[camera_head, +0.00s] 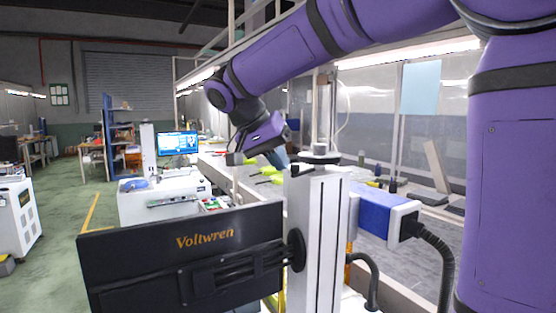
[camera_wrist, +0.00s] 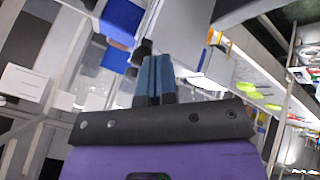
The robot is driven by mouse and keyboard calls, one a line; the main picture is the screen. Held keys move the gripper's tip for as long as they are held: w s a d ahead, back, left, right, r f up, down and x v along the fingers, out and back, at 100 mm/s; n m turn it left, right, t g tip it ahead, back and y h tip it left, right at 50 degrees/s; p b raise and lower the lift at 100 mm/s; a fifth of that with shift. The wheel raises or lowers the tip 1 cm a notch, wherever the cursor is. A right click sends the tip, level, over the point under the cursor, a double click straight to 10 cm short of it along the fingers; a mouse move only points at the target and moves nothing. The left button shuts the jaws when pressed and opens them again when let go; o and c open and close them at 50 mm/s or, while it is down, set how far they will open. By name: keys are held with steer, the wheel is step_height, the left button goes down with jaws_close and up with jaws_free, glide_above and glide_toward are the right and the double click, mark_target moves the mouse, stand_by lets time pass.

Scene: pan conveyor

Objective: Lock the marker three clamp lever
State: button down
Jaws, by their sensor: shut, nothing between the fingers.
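My gripper (camera_head: 278,158) hangs at the end of the purple arm, over the conveyor line in the head view. In the wrist view my gripper (camera_wrist: 154,62) has its two blue-grey fingers together, with nothing between them. Small yellow-green pieces with dark parts (camera_head: 266,179) lie on the line below and left of the fingers. Similar yellow-green pieces (camera_wrist: 248,87) show at the right of the wrist view, apart from the fingers. They are too small to tell whether they are clamp levers, and I cannot make out marker three or any lever's position.
A black Voltwren monitor (camera_head: 185,262) and a white upright post (camera_head: 318,235) stand in front of the line. A blue-and-white device (camera_head: 384,213) with a thick black cable is right of the post. A white machine (camera_head: 160,200) stands left. Green floor (camera_head: 50,265) is open farther left.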

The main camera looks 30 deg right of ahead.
steer(key=shift+s, duration=0.1)
steer(key=shift+s+n, duration=0.2)
steer(key=shift+n, duration=0.2)
steer(key=shift+s+t, duration=0.15)
steer(key=shift+t, duration=0.15)
steer(key=shift+s+d+n+t, duration=0.15)
steer(key=shift+s+n+t, duration=0.3)
steer(key=shift+n, duration=0.35)
steer(key=s+d+n+t+y, duration=0.3)
steer(key=s+d+n+t, duration=0.1)
steer(key=n, duration=0.5)
steer(key=shift+s+d+n+t, duration=0.3)
steer(key=shift+s+d+t, duration=0.15)
steer(key=shift+s, duration=0.3)
steer(key=shift+w, duration=0.15)
